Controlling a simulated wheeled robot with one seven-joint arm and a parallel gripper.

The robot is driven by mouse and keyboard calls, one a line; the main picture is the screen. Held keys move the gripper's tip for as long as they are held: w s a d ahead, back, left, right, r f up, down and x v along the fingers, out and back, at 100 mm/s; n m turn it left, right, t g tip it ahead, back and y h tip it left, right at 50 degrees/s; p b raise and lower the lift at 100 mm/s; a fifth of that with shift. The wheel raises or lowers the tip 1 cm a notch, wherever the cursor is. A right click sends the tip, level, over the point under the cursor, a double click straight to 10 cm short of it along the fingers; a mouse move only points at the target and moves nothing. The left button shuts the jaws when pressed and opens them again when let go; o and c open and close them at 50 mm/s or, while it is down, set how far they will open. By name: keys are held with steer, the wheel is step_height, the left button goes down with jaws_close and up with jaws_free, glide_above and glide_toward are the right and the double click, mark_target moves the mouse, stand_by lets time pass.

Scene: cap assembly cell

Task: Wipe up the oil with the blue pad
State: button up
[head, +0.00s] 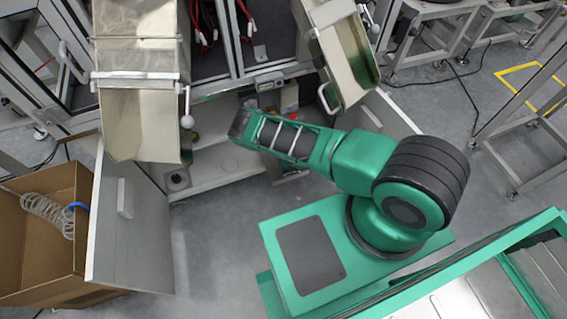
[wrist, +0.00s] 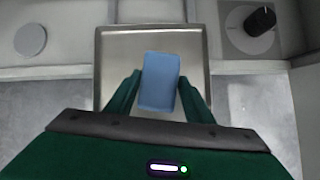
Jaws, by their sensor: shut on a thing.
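The blue pad (wrist: 160,68) is a flat rectangle held between the two green fingers of my gripper (wrist: 158,86) in the wrist view. My gripper is shut on it. The pad is over a square metal tray (wrist: 107,50); I cannot tell whether it touches the tray. No oil can be made out; the pad and fingers cover part of the tray. In the head view my arm reaches into the open lower cabinet (head: 215,165), and the fingers and pad are hidden.
A round grey disc (wrist: 30,39) lies left of the tray, and a dark object on a pale disc (wrist: 259,19) lies right. The cabinet's left door (head: 125,225) and right door (head: 388,112) stand open. A cardboard box (head: 40,260) holding a coiled hose stands at left.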

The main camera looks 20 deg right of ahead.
steer(key=shift+d+r, duration=0.1)
steer(key=shift+d, duration=1.35)
steer(key=shift+a, duration=0.2)
steer(key=shift+s+a+f, duration=0.1)
steer(key=shift+a+f, duration=0.1)
steer(key=shift+a, duration=0.95)
steer(key=shift+a+f, duration=0.15)
steer(key=shift+a, duration=0.95)
steer(key=shift+a+r, duration=0.1)
steer(key=shift+a, duration=1.75)
step_height(320, 180, up, 6)
steer(key=shift+d, duration=0.15)
